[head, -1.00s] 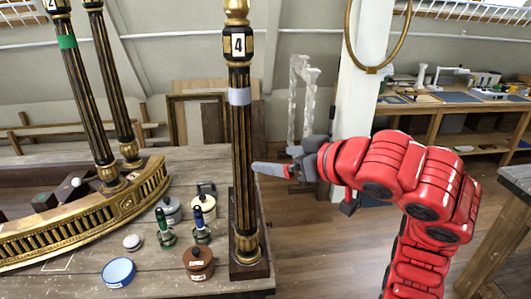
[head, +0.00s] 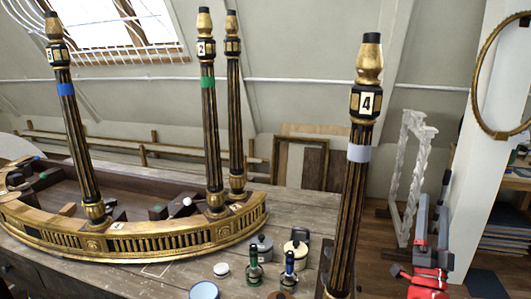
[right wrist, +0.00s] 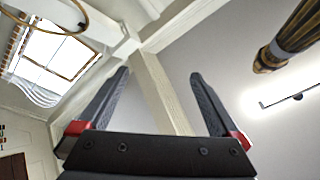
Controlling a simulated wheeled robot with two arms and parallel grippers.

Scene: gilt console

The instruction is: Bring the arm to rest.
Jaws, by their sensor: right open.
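My right gripper (head: 434,187) is at the lower right of the head view, to the right of the leg numbered 4 (head: 349,205). Its grey fingers point upward, apart from each other and from the leg. In the right wrist view the two fingers (right wrist: 160,75) are spread, with nothing between them. Most of my right arm is outside the head view; only a little red shows below the gripper. My left gripper is not in view.
The gilt console (head: 135,238) carries several upright fluted legs on the workbench (head: 150,275). A white post (head: 490,110) with a brass ring (head: 478,85) is at right, near a pale rack (head: 408,160).

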